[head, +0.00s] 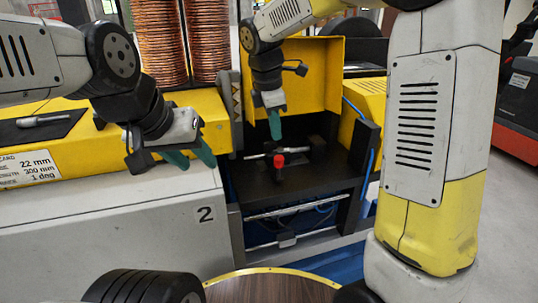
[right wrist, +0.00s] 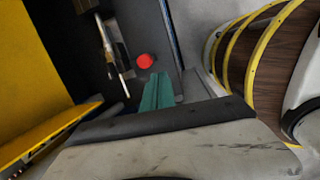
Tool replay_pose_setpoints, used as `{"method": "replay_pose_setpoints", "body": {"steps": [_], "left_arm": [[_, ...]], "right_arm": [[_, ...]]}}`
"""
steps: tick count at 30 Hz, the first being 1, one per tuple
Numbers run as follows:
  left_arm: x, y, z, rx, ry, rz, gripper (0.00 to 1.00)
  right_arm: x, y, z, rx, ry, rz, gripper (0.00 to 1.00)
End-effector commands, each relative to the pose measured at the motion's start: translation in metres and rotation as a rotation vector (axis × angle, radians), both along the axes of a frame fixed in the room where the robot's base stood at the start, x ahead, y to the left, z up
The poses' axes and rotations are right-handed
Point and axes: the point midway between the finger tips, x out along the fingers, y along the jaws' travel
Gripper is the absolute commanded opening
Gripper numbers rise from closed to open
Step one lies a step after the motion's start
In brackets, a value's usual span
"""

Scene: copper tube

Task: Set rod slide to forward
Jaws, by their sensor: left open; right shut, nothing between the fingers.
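A red knob (head: 279,160) stands up from the black bed of the yellow machine, and it also shows in the right wrist view (right wrist: 145,61). A thin metal rod (head: 258,156) lies beside it, seen also in the right wrist view (right wrist: 109,43). I cannot tell for certain which of these parts is the rod slide. My right gripper (head: 274,134) points down above the knob, shut and empty. Its teal fingers (right wrist: 157,92) look close to the knob but apart from it. My left gripper (head: 191,163) is open and empty over the grey cabinet, well left of the knob.
The yellow housing (head: 317,72) stands behind the bed. A black upright plate (head: 363,153) bounds the bed on the right. Another metal rod (head: 300,209) runs below the bed. The grey cabinet (head: 120,230) fills the left. A round wooden top (head: 268,290) is in front.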

Motion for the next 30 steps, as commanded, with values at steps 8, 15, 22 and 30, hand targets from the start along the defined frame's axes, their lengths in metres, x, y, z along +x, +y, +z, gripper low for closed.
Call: {"method": "replay_pose_setpoints", "body": {"steps": [8,15,22,30], "left_arm": [[0.000,0.000,0.000,0.000,0.000,0.000,0.42],[0.000,0.000,0.000,0.000,0.000,0.000,0.42],[0.000,0.000,0.000,0.000,0.000,0.000,0.42],[0.000,0.000,0.000,0.000,0.000,0.000,0.42]], "right_arm": [[0.026,0.036,-0.030,-0.109,0.073,0.264,0.00],[0.028,0.039,-0.033,-0.121,0.081,0.294,0.00],[0.028,0.039,-0.035,-0.120,0.082,0.292,0.00],[0.032,0.030,-0.071,-0.121,0.085,0.289,0.00]]}}
